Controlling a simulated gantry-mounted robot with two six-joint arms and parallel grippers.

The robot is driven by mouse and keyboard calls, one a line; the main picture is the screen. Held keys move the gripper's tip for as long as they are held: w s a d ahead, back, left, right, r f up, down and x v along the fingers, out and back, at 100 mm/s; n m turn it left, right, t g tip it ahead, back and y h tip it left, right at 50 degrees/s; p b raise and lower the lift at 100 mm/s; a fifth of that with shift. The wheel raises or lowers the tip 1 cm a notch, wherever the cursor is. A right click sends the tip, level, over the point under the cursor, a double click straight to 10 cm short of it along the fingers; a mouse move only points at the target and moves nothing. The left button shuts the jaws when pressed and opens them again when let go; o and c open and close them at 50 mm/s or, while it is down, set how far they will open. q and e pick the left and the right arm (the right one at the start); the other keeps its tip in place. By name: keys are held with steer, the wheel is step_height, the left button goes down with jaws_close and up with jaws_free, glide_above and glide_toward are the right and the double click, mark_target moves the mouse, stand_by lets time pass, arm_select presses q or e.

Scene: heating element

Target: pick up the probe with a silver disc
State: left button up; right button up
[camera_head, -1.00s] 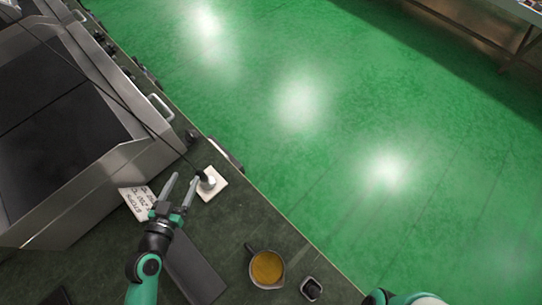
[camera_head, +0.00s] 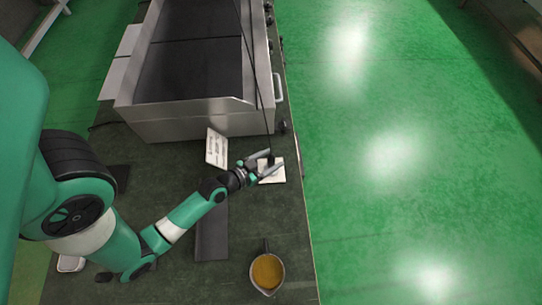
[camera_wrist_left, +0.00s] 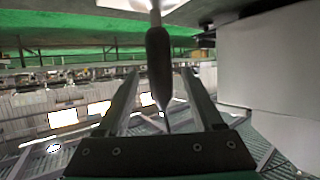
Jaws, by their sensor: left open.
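The probe (camera_wrist_left: 159,62) has a dark handle with a silver end at the top of the left wrist view. In the head view, the probe (camera_head: 271,159) is a small dark shape over a white square pad (camera_head: 275,177), with a thin black cable running up from it. My left gripper (camera_head: 274,161) is open, and its two fingers lie on either side of the probe. The left wrist view shows the handle between the open fingers (camera_wrist_left: 158,76), with a gap on each side. The silver disc itself is not clearly visible. My right gripper is out of view.
A steel griddle (camera_head: 195,120) with a dark top stands beyond the gripper. A lettered white card (camera_head: 216,148) lies left of the pad. A pot of yellow-brown liquid (camera_head: 267,271) sits nearer. The counter's right edge is close to the pad, with green floor beyond.

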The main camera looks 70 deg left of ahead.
arm_select(q)
steer(key=x, duration=0.3)
steer(key=shift+w+a, duration=0.2)
steer(key=shift+w, duration=0.15)
steer(key=shift+s, duration=0.1)
jaws_close()
